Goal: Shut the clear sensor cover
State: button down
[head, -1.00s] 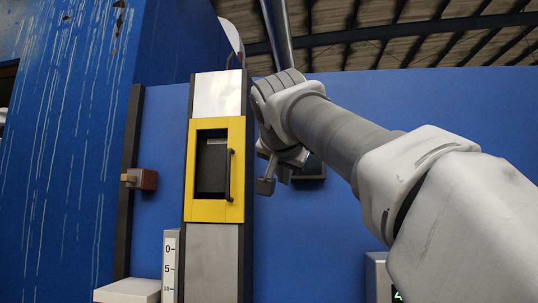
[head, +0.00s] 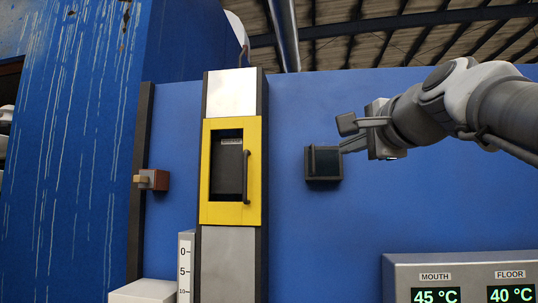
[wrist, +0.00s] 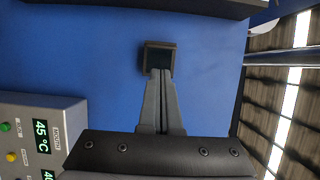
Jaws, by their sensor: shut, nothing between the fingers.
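A small dark square box (head: 323,164) with a glossy dark face is fixed to the blue wall, right of the yellow door. It looks like the sensor; I cannot make out a separate clear cover or tell how far open it stands. My gripper (head: 343,149) comes in from the right, its fingers beside the box's upper right edge. In the wrist view the box (wrist: 159,57) lies straight beyond my gripper's shut, empty fingers (wrist: 160,74), whose tips overlap its lower edge. I cannot tell whether they touch it.
A yellow-framed door (head: 252,180) with a black handle is on the column to the left. A grey panel (head: 400,268) reading MOUTH 45 °C and FLOOR 40 °C stands lower right. A small brown block (head: 158,180) is mounted at left. The blue wall below the box is bare.

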aim_at(314, 160)
jog(key=w+a+p, duration=0.1)
jog(key=w, duration=0.3)
jog(key=w+p, duration=0.2)
jog(key=w, duration=0.3)
jog(key=w+a+p, duration=0.1)
jog(key=w, duration=0.3)
jog(key=shift+w+a+f, duration=0.15)
jog(key=shift+w+a, duration=0.15)
